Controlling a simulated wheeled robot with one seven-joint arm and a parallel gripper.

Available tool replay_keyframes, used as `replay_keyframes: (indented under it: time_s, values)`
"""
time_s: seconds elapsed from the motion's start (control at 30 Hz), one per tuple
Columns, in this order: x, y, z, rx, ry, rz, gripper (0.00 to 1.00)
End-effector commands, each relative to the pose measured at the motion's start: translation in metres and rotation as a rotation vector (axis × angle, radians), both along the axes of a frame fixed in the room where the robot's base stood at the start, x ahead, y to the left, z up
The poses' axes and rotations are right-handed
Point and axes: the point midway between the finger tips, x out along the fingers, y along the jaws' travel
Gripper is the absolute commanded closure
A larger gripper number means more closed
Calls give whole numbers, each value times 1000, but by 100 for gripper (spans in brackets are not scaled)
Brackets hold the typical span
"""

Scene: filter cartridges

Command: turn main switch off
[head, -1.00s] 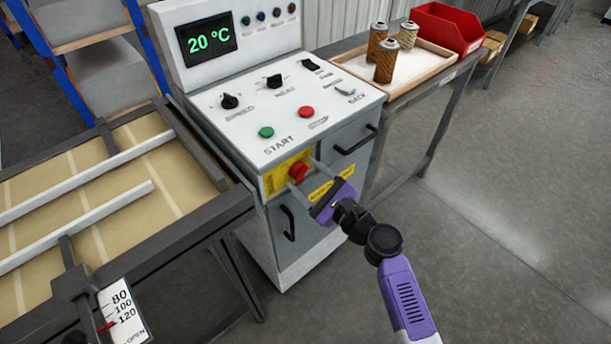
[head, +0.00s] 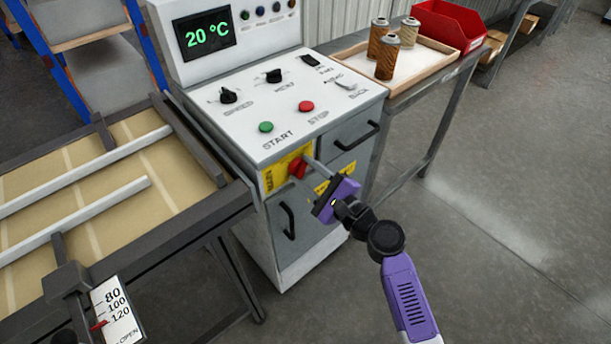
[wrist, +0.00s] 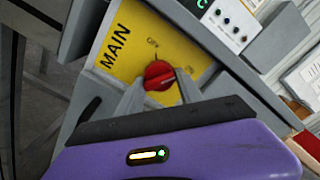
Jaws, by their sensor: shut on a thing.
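The red main switch knob (head: 297,168) sits on a yellow plate (head: 271,178) on the front of the white control cabinet. In the wrist view the knob (wrist: 158,75) is in the middle, with the yellow plate (wrist: 122,42) marked MAIN around it. My gripper (head: 302,172) reaches the knob from the front right; in the wrist view its two grey fingers (wrist: 158,84) stand on either side of the knob and are shut on it. The wrist picture is tilted. Part of the plate's lettering is too small to read surely.
The cabinet top carries a green START button (head: 266,127), a red STOP button (head: 306,106) and several black knobs. Drawer handles (head: 288,221) stick out below. A bench with filter cartridges (head: 387,60) and a red bin (head: 447,26) stands right. Floor at right is clear.

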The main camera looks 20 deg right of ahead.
Motion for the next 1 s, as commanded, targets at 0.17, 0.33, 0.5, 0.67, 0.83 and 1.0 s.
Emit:
replay_keyframes:
  time_s: [0.17, 0.33, 0.5, 0.67, 0.83, 1.0]
  values:
    - [0, 0, -4, -161, -53, 1, 97]
    - [0, 0, -4, -315, -103, 1, 97]
    - [0, 0, -4, -469, -153, 1, 97]
    - [0, 0, -3, -613, -200, 1, 97]
    - [0, 0, -3, -767, -249, 1, 97]
    - [0, 0, -3, -915, -297, 1, 97]
